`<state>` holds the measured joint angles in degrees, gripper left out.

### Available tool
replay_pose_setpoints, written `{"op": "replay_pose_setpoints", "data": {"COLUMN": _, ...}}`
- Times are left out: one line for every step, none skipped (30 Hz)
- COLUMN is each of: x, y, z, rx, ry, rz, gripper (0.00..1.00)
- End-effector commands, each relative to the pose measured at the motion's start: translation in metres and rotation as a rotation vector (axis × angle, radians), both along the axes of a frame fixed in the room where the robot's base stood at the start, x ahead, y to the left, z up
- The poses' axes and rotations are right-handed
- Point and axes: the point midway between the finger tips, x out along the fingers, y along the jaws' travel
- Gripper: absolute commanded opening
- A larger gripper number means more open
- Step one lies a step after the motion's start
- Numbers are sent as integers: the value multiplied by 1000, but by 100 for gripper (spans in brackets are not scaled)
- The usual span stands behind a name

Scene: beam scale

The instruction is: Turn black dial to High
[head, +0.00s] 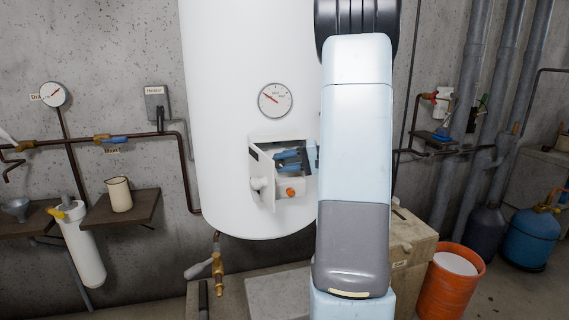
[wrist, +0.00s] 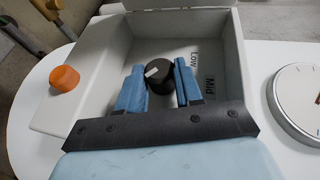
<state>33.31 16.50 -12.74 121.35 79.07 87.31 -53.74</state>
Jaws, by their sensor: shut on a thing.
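The black dial (wrist: 160,75) sits inside the open box of the white tank, with a white mark on its face. My gripper (wrist: 159,66) has one blue finger on each side of the dial and is shut on it. The labels "Low" (wrist: 194,58) and "Mid" (wrist: 209,84) show on the box's inner face to the right of the dial. No "High" label is visible. In the head view, my gripper (head: 290,158) reaches into the box from the right, and the dial cannot be made out there.
The box's white door (head: 261,178) stands open at the left. An orange knob (head: 291,191) shows at the box's lower front. A round gauge (head: 275,100) is on the white tank (head: 235,70) above. The box walls closely surround my fingers.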

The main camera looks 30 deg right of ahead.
Motion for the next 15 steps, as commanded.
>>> {"op": "replay_pose_setpoints", "data": {"x": -2, "y": -2, "z": -4, "rx": -1, "ry": 9, "rz": -4, "gripper": 4}}
{"op": "replay_pose_setpoints", "data": {"x": -2, "y": -2, "z": -4, "rx": -1, "ry": 10, "rz": -4, "gripper": 4}}
{"op": "replay_pose_setpoints", "data": {"x": -2, "y": -2, "z": -4, "rx": -1, "ry": 10, "rz": -4, "gripper": 4}}
{"op": "replay_pose_setpoints", "data": {"x": -2, "y": -2, "z": -4, "rx": -1, "ry": 10, "rz": -4, "gripper": 4}}
{"op": "replay_pose_setpoints", "data": {"x": -2, "y": -2, "z": -4, "rx": -1, "ry": 10, "rz": -4, "gripper": 4}}
{"op": "replay_pose_setpoints", "data": {"x": -2, "y": -2, "z": -4, "rx": -1, "ry": 10, "rz": -4, "gripper": 38}}
{"op": "replay_pose_setpoints", "data": {"x": -2, "y": -2, "z": -4, "rx": -1, "ry": 10, "rz": -4, "gripper": 41}}
{"op": "replay_pose_setpoints", "data": {"x": -2, "y": -2, "z": -4, "rx": -1, "ry": 10, "rz": -4, "gripper": 44}}
{"op": "replay_pose_setpoints", "data": {"x": -2, "y": -1, "z": -4, "rx": 0, "ry": 9, "rz": -3, "gripper": 47}}
{"op": "replay_pose_setpoints", "data": {"x": -2, "y": -1, "z": -3, "rx": -1, "ry": 8, "rz": -3, "gripper": 50}}
{"op": "replay_pose_setpoints", "data": {"x": -2, "y": -1, "z": -3, "rx": -1, "ry": 8, "rz": -3, "gripper": 53}}
{"op": "replay_pose_setpoints", "data": {"x": -1, "y": -1, "z": -3, "rx": -1, "ry": 7, "rz": -3, "gripper": 57}}
{"op": "replay_pose_setpoints", "data": {"x": -1, "y": -1, "z": -3, "rx": -1, "ry": 7, "rz": -3, "gripper": 60}}
{"op": "replay_pose_setpoints", "data": {"x": -1, "y": -1, "z": -3, "rx": -1, "ry": 7, "rz": -3, "gripper": 60}}
{"op": "replay_pose_setpoints", "data": {"x": -1, "y": -1, "z": -2, "rx": -1, "ry": 5, "rz": -1, "gripper": 60}}
